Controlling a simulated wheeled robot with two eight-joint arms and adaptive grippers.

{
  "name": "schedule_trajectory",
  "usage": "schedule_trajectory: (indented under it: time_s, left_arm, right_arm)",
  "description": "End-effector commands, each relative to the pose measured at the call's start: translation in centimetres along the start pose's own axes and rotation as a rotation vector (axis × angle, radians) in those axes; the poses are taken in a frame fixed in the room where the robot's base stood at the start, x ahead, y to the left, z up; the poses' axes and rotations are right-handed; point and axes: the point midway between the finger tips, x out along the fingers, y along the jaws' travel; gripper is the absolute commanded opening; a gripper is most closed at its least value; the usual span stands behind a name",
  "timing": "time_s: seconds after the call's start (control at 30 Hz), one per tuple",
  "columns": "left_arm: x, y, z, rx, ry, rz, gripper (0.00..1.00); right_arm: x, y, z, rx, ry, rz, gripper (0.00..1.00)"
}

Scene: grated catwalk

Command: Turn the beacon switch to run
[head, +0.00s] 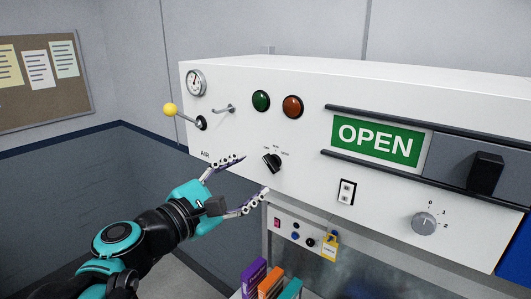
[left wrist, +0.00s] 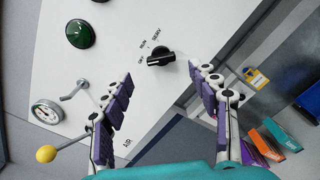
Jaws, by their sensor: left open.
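The beacon switch (head: 272,162) is a black rotary knob on the white panel, with small OFF, RUN and SERV labels around it. In the left wrist view the knob (left wrist: 161,59) lies with one end of its bar toward the OFF label. My left gripper (head: 255,174) is open and empty, its fingers spread toward the panel just short of the knob. In the left wrist view the knob shows beyond and between the fingertips of the gripper (left wrist: 160,76), apart from both. My right gripper is out of view.
A rocker switch (head: 346,191) and grey dial (head: 424,223) sit right. Books (head: 270,283) stand below.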

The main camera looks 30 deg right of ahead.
Motion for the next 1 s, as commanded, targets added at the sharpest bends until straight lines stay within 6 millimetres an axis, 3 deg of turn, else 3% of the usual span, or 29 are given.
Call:
schedule_trajectory:
  time_s: [0.2, 0.4, 0.73, 0.77, 0.93, 1.0]
  left_arm:
    - [3.7, -0.1, 0.0, 0.003, -0.001, -0.003, 0.6]
    - [6.0, -0.1, 0.0, 0.004, 0.0, -0.002, 0.6]
    - [6.6, -0.1, -0.1, 0.005, 0.002, 0.0, 0.6]
    - [6.6, -0.1, -0.1, 0.005, 0.002, 0.0, 0.58]
    - [6.5, -0.1, -0.1, 0.005, 0.002, -0.001, 0.13]
    - [6.5, -0.1, -0.1, 0.005, 0.002, -0.001, 0.11]
  right_arm:
    - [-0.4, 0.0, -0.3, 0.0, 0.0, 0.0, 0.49]
    - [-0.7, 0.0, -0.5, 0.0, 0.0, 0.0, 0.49]
    - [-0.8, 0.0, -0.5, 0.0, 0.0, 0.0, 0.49]
    - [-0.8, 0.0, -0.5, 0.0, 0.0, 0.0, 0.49]
    - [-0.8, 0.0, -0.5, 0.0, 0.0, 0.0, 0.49]
    - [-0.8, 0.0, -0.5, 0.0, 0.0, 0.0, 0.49]
